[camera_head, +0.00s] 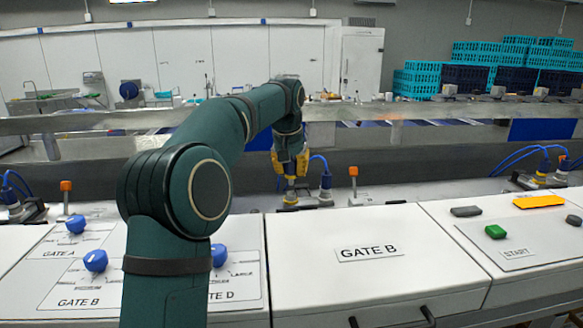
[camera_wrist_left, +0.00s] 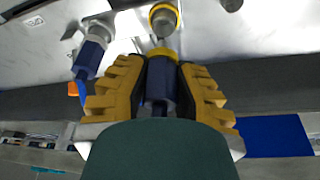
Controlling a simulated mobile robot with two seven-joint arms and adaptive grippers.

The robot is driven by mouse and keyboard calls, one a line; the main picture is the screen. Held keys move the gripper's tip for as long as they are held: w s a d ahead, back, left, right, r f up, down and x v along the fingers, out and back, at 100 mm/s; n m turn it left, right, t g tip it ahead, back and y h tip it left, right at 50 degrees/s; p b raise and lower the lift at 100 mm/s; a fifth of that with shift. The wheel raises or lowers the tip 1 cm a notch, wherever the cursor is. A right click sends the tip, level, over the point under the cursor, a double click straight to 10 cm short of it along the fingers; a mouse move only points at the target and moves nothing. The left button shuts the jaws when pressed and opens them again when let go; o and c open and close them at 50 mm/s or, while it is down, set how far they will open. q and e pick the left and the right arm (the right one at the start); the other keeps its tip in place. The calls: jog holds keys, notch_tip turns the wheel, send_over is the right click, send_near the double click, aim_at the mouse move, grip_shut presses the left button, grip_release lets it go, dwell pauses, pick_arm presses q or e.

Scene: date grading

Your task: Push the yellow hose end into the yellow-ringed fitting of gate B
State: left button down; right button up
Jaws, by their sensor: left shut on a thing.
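My left gripper (camera_head: 290,168) is shut on the yellow hose end, above the gate B fixture behind the white panel. In the left wrist view the hose end (camera_wrist_left: 161,80), a dark blue body with a yellow band at its tip, sits between the yellow fingers of the gripper (camera_wrist_left: 160,72). The yellow-ringed fitting (camera_wrist_left: 164,20) is just beyond the tip, roughly in line with it and slightly to the right. In the head view the fitting is small and hard to make out below the fingers. My right gripper is not in view.
A second blue hose connector (camera_head: 326,182) stands on a fitting close to the right of my gripper; it also shows in the left wrist view (camera_wrist_left: 89,58). An orange-topped post (camera_head: 353,172) stands further right. The GATE B panel (camera_head: 368,252) lies in front.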

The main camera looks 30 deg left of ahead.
pick_arm(q)
jog(key=shift+f+b, duration=0.45)
jog(key=shift+f, duration=0.35)
jog(key=shift+f+p, duration=0.2)
jog(key=shift+p, duration=0.15)
dwell(0.9)
jog(key=shift+f+b, duration=0.75)
jog(key=shift+f, duration=0.55)
dwell(1.2)
jog(key=c, duration=1.5)
grip_release()
jog(key=o, duration=1.2)
